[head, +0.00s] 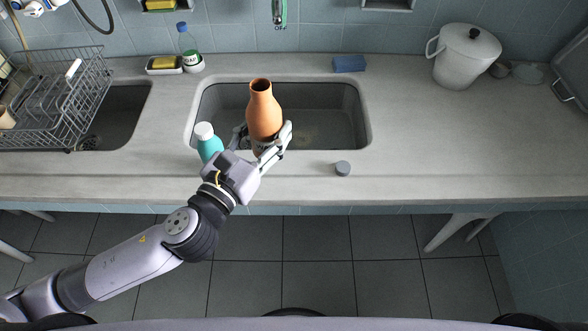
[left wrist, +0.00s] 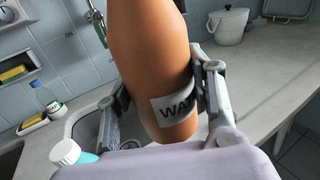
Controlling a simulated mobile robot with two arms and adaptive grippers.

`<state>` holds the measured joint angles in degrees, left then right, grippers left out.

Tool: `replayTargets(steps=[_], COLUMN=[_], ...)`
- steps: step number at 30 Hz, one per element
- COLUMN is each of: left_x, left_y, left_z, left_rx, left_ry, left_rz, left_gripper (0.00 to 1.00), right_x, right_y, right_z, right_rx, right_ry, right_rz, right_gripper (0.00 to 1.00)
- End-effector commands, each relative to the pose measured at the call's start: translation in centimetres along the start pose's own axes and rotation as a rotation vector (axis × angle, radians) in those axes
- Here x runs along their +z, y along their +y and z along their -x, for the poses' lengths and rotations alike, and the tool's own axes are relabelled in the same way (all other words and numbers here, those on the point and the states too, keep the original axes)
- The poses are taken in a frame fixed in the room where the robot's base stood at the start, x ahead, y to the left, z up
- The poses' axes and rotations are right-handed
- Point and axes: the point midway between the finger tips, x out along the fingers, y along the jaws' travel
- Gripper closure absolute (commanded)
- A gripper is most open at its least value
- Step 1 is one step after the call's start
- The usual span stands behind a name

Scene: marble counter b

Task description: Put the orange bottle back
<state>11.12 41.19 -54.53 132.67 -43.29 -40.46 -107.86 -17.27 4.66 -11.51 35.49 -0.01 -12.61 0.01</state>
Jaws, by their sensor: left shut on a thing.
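The orange bottle (head: 264,112) is upright in my left gripper (head: 263,140), over the front part of the right sink basin in the head view. My left gripper is shut on it, with one finger on each side of its lower body. In the left wrist view the orange bottle (left wrist: 150,55) fills the middle, and a white label with dark letters shows near its base. The bottle's neck is cut off at the top there. In the head view I cannot tell how far its base is above the counter. My right gripper is not in view.
A teal bottle with a white cap (head: 208,143) stands close left of the gripper. A grey stopper (head: 342,168) lies on the front counter. A blue sponge (head: 349,64) is behind the sink (head: 369,125). A dish rack (head: 95,95) is at left; the right counter is mostly clear.

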Motion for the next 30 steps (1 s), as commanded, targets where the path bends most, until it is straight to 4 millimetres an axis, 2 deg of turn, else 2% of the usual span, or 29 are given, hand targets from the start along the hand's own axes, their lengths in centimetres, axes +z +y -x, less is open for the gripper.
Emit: replayTargets(steps=[9,14,21,27,30], left_x=[0.6,0.7,1.1,1.3,0.8], left_y=[-1.9,-2.4,-1.8,-1.1,-1.0], left_z=[-3.9,-5.8,-8.1,-9.1,-9.2], left_rx=[-0.157,-0.228,-0.295,-0.313,-0.315], left_ry=[-0.006,-0.004,-0.002,0.001,0.002], left_rz=[-0.009,-0.008,-0.007,-0.003,-0.001], left_gripper=[0.79,0.79,0.79,0.79,0.79], right_x=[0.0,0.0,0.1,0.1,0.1], right_y=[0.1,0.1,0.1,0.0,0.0], right_z=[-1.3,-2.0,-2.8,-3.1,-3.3], right_rx=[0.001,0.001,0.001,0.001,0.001], right_ry=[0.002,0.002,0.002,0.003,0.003], right_rz=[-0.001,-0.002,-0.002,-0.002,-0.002], right_gripper=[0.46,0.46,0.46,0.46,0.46])
